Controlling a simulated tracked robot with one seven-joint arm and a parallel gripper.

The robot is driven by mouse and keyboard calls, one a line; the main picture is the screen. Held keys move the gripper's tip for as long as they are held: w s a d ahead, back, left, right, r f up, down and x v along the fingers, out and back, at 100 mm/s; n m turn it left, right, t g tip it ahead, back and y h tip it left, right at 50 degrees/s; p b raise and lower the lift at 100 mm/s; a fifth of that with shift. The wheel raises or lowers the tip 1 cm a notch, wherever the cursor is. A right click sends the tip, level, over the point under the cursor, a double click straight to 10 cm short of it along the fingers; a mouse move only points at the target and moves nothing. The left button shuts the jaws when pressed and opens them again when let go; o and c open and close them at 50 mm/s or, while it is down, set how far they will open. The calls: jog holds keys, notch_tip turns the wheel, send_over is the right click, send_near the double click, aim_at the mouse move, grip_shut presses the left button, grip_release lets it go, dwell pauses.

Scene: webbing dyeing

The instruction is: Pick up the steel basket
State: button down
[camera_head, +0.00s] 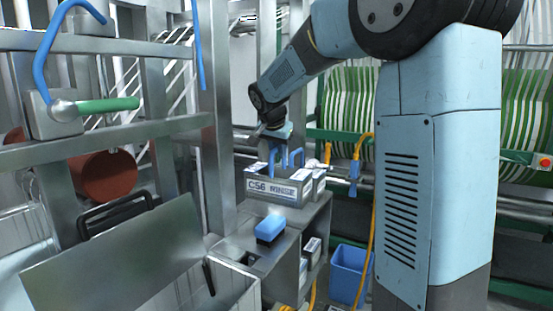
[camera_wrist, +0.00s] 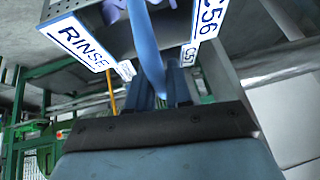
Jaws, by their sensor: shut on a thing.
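The steel basket (camera_head: 253,186) is a grey metal box with white labels and a blue handle (camera_head: 296,158). My gripper (camera_head: 279,150) is above the basket, pointing down, and shut on the blue handle. In the wrist view the basket's grey wall (camera_wrist: 85,10) is at the top, with labels reading RINSE and C56. The blue handle (camera_wrist: 145,40) runs down to my gripper (camera_wrist: 167,90). The exact contact of the fingers is hard to see. I cannot tell whether the basket's underside touches the steel stand.
A steel stand (camera_head: 316,225) is below and right of the basket. A blue block (camera_head: 270,228) sits on a steel surface in front. A blue bin (camera_head: 348,273) is on the floor. A steel frame post (camera_head: 214,110) and red roller (camera_head: 108,176) are left. A yellow hose (camera_head: 369,235) hangs right.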

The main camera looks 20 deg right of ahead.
jog(key=s+a+r, duration=0.2)
jog(key=s+r, duration=0.6)
jog(key=s, duration=0.4)
jog(key=shift+s+a+r, duration=0.15)
jog(key=shift+a, duration=0.05)
